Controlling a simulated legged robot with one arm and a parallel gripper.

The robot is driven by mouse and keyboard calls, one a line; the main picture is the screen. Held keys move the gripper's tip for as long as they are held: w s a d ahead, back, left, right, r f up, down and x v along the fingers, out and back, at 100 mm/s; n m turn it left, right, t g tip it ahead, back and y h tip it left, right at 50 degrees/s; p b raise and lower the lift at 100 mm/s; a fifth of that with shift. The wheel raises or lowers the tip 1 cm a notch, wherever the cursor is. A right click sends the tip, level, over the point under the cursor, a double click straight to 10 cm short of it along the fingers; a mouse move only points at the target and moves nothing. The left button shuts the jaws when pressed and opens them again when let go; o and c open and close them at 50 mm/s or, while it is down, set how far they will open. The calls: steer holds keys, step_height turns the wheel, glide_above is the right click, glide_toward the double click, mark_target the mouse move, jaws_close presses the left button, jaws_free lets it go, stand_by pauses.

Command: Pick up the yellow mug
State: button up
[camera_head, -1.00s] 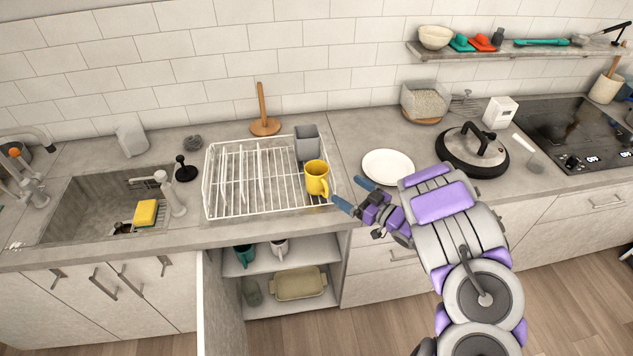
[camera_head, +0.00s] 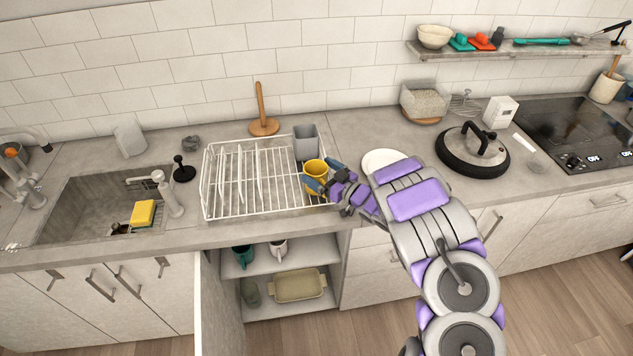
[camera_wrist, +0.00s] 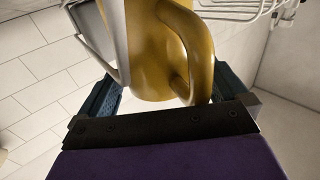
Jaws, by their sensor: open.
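The open fingers of my gripper (camera_wrist: 165,95) lie on either side of the mug. Parts of the fingers are hidden behind it, so contact cannot be told.
A white plate (camera_head: 378,160) lies on the counter, partly hidden by my arm. A pan with a lid (camera_head: 472,150) is at the right, and the sink (camera_head: 90,205) at the left. A wooden holder (camera_head: 263,125) stands behind the rack.

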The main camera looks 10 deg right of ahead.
steer(key=c, duration=1.1)
steer(key=shift+c, duration=0.2)
steer(key=shift+r, duration=0.1)
